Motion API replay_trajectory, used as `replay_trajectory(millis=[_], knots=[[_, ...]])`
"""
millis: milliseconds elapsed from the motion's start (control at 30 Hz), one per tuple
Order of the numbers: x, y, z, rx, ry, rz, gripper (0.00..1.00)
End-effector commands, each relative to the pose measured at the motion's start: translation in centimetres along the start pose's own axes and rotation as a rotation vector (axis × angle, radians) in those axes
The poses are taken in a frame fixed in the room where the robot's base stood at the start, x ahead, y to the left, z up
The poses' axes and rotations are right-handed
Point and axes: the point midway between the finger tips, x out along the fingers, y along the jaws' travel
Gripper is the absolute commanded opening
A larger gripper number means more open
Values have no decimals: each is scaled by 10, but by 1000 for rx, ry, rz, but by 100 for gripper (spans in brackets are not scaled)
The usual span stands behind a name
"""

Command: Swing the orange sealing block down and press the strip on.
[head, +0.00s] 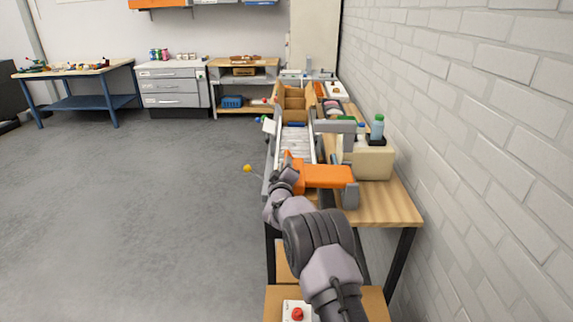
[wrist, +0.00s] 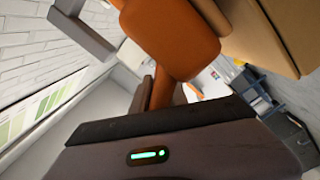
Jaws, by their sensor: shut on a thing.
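The orange sealing block (head: 326,176) lies across the near end of the roller conveyor, beside a grey post, in the head view. My gripper (head: 287,168) is at its left end, shut on it. In the wrist view the block (wrist: 168,38) fills the top middle, and a narrower orange part runs down from it behind the dark edge of my gripper (wrist: 158,108). The fingertips are hidden there. An open cardboard box (head: 293,102) stands farther back along the conveyor. I cannot make out the strip.
The roller conveyor (head: 295,145) runs away from me on a wooden bench (head: 385,208) along the white brick wall. A grey bracket (head: 335,126) crosses beside it. A beige box (head: 370,160) with bottles stands right. The floor at left is clear.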

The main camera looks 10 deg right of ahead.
Motion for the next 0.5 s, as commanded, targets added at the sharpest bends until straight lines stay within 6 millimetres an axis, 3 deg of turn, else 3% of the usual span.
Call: replay_trajectory(millis=[367,400,467,500], knots=[[0,1,2,-4,-2,2,0],[1,1,2,-4,-2,2,27],[0,1,2,-4,-2,2,36],[0,1,2,-3,-2,2,36]])
